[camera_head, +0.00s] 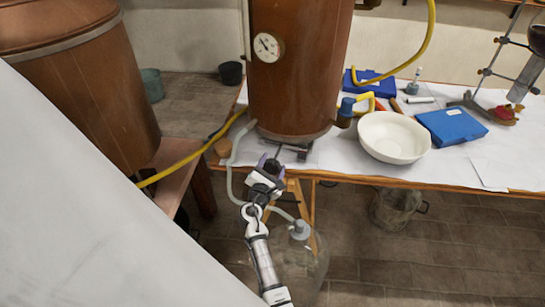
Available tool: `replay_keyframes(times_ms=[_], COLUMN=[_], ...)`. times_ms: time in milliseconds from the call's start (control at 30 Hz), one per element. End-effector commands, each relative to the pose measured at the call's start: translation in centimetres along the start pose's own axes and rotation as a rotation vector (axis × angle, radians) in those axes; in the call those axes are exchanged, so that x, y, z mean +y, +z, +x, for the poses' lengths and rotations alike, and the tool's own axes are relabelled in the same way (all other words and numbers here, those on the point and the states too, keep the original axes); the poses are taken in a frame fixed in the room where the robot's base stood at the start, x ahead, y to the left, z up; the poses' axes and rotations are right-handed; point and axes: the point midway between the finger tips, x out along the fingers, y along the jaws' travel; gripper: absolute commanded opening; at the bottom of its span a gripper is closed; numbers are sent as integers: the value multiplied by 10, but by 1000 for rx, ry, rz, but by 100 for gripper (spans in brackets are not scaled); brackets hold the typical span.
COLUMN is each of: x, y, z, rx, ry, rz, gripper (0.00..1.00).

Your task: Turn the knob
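My gripper (271,162) is at the front edge of the table, just below the metal burner stand (298,149) under the tall copper boiler (292,70). Its dark fingertips point up toward the stand. A thin dark rod (278,151) shows between the fingertips and the stand. I cannot tell whether it is the knob's stem or whether the fingers touch it. No knob shows clearly; my gripper may hide it. The fingers are too small in the picture to tell open from shut.
A white bowl (393,137), blue boxes (450,126) and a lab stand (487,75) are on the table to the right. A grey hose (231,165) hangs beside my gripper. A glass vessel (297,268) stands below. A second copper vessel (85,90) is at the left.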

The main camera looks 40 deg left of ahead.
Motion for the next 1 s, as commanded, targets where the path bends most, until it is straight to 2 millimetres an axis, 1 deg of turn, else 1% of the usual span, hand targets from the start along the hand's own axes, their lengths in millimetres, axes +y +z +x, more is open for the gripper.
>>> replay_keyframes(times_ms=[33, 100, 133, 400, 533, 667, 1000], x=[0, 0, 0, 0, 0, -1, -2], y=[0, 0, 0, 0, 0, -2, -3], z=[0, 0, 0, 0, -9, -30, -102], rx=[1, 0, 0, -1, 0, 1, 2], ry=[0, 0, 0, 0, 1, 0, 0], rz=[0, 1, 1, 2, 4, 5, 5], gripper=[65, 74, 75, 75, 75, 75, 75])
